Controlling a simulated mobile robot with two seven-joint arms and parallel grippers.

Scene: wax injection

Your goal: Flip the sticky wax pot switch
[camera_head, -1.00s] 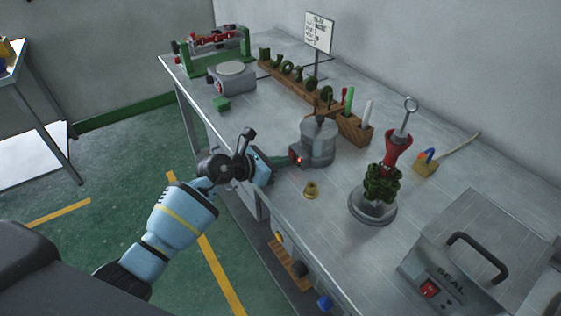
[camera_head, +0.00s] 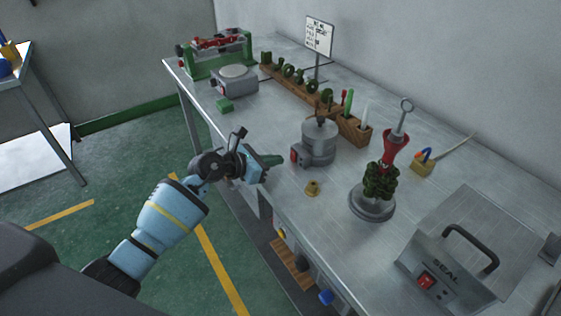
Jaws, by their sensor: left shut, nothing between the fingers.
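The sticky wax pot (camera_head: 318,146) is a grey metal cylinder with a lid and a handle, standing on the metal bench. Its small dark switch box with a red switch (camera_head: 295,155) faces left, toward my left gripper. My left gripper (camera_head: 279,161) is shut and empty at the bench's front edge. Its green fingertips point at the switch box with a small gap between them. I cannot tell which way the switch is set. My right gripper is not in view.
A wax tree on a round base (camera_head: 371,205) and the SEAL machine (camera_head: 455,250) are to the right.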

